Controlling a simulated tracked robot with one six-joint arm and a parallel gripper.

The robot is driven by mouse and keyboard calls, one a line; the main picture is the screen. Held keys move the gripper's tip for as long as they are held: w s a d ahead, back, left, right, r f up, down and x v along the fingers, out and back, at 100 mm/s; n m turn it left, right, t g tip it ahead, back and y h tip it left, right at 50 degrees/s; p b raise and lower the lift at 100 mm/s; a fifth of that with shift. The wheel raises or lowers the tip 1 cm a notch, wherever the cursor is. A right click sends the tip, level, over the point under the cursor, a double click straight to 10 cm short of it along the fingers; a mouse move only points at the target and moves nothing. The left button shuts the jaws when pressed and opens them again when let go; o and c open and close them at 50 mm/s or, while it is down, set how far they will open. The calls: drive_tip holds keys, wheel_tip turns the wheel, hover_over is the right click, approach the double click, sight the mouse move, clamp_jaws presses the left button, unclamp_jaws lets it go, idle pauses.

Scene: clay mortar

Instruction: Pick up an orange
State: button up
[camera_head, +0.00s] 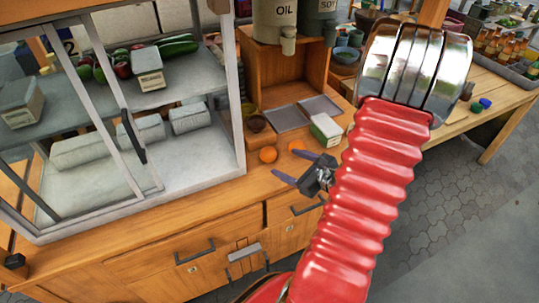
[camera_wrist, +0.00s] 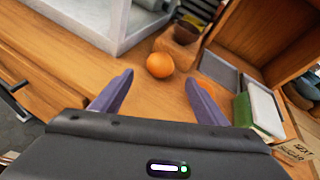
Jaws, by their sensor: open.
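A round orange (camera_head: 268,155) rests on the wooden counter beside the glass case. In the wrist view the orange (camera_wrist: 160,65) lies just beyond my purple fingertips, lined up with the gap between them. My gripper (camera_head: 283,162) is open and empty, low over the counter to the right of that orange. It also shows in the wrist view (camera_wrist: 159,77). A second orange thing (camera_head: 296,146) shows just behind the right finger, partly hidden.
A glass display case (camera_head: 150,190) stands left of the orange. A small dark bowl (camera_head: 257,123) is behind it. Grey trays (camera_head: 287,117) and a green-and-white box (camera_head: 325,130) lie farther back and right. Drawers with handles (camera_head: 195,252) are below the counter's front edge.

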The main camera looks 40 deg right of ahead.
sight(274, 156)
drive_tip(key=shift+x, duration=1.75)
drive_tip(key=shift+x, duration=2.6)
drive_tip(key=shift+r, duration=0.1)
drive_tip(key=shift+c, duration=0.4)
drive_tip(key=c, duration=1.1)
drive_tip(key=shift+r, duration=0.1)
drive_tip(key=shift+r, duration=4.9)
